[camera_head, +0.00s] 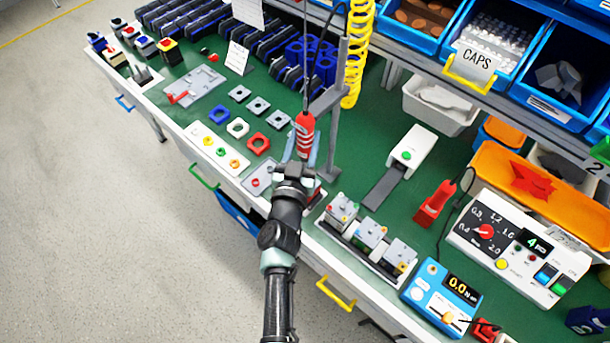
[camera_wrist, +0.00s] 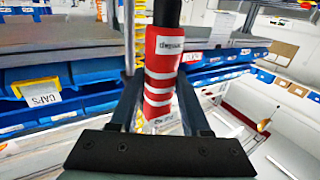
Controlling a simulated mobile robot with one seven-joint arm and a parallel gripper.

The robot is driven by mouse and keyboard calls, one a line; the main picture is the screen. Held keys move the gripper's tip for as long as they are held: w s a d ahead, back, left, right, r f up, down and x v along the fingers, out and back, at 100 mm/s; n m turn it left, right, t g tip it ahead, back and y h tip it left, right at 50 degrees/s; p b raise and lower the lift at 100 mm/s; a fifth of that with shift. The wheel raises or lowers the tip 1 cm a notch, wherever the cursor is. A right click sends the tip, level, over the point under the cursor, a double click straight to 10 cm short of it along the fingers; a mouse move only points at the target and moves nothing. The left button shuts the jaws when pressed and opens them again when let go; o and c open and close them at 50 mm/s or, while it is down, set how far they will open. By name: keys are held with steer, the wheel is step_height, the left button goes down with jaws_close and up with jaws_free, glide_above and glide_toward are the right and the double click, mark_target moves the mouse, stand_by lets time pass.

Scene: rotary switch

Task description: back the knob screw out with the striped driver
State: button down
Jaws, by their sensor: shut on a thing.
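The striped driver (camera_head: 304,137), red with white bands, stands roughly upright above the green bench. It hangs on a dark line beside a grey post. My gripper (camera_head: 300,160) is shut on its body. In the wrist view the driver (camera_wrist: 164,70) sits between the two fingers of my gripper (camera_wrist: 160,95), one on each side. The driver's lower tip is hidden behind my gripper. A grey plate (camera_head: 259,177) with a small red part lies just left of my gripper. I cannot make out the knob screw; my wrist covers part of the bench there.
The grey post (camera_head: 333,130) and yellow coiled hose (camera_head: 356,60) stand close right of the driver. A rail of grey switch units (camera_head: 369,236) lies to the right front. Blue bins fill the back shelf.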

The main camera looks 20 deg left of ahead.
steer(key=shift+c, duration=1.6)
jaws_free()
steer(key=s+d+p, duration=0.1)
steer(key=s+p, duration=0.1)
steer(key=s, duration=0.5)
steer(key=shift+d, duration=0.1)
